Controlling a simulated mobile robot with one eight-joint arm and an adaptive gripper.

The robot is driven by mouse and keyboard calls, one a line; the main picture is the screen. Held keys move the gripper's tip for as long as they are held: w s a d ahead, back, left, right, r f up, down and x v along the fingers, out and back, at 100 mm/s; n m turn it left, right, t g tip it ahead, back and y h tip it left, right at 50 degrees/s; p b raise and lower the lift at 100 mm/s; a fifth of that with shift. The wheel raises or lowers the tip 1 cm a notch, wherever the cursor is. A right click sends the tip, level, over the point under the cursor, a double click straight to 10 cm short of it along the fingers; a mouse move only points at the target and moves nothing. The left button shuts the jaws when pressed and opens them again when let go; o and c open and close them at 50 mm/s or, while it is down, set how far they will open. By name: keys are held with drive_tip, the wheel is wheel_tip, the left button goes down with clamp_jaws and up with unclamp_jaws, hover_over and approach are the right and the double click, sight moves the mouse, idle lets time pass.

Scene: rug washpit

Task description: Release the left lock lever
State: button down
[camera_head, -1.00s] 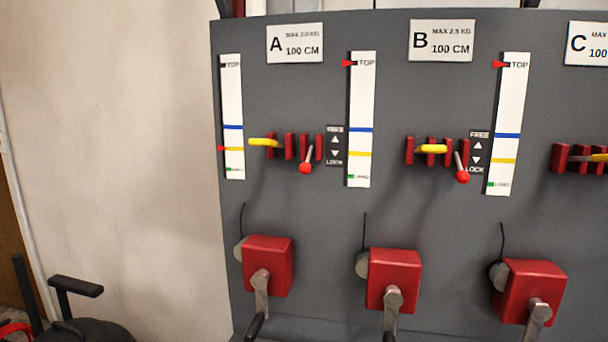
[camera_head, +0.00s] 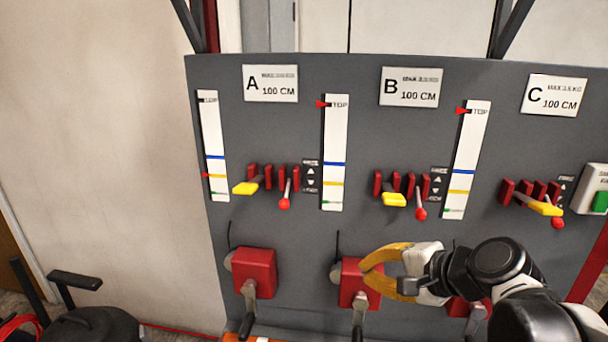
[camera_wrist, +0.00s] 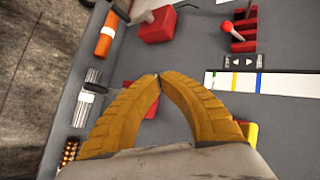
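The left lock lever is a thin grey lever with a red ball (camera_head: 284,204) under sign A in the head view. It slants down among red brackets, beside a FREE/LOCK label (camera_head: 311,179), with the ball toward the LOCK end. My gripper (camera_head: 365,272) is in front of the red crank box under B, to the right of and below that lever. Its two yellow fingers meet at the tips in the wrist view (camera_wrist: 158,77), with nothing between them. The wrist view also shows a red-ball lever; I cannot tell which station it belongs to.
A yellow handle (camera_head: 246,187) sits just left of the left lock lever. Similar levers stand under B (camera_head: 420,212) and C (camera_head: 558,222). Red crank boxes (camera_head: 254,272) stick out below. An orange cylinder (camera_wrist: 107,33) and metal rods lie at the wrist view's left.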

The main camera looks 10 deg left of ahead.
sight(287, 193)
drive_tip(key=w+a+r+m+y+p, duration=0.2)
drive_tip(key=w+r+p, duration=0.3)
drive_tip(key=r, duration=0.5)
drive_tip(key=shift+a+m+t+y+p, duration=0.3)
drive_tip(key=shift+a+m+y, duration=0.15)
drive_tip(key=shift+m, duration=0.25)
drive_tip(key=shift+f, duration=0.1)
drive_tip(key=b+x, duration=0.1)
drive_tip(key=x, duration=1.9)
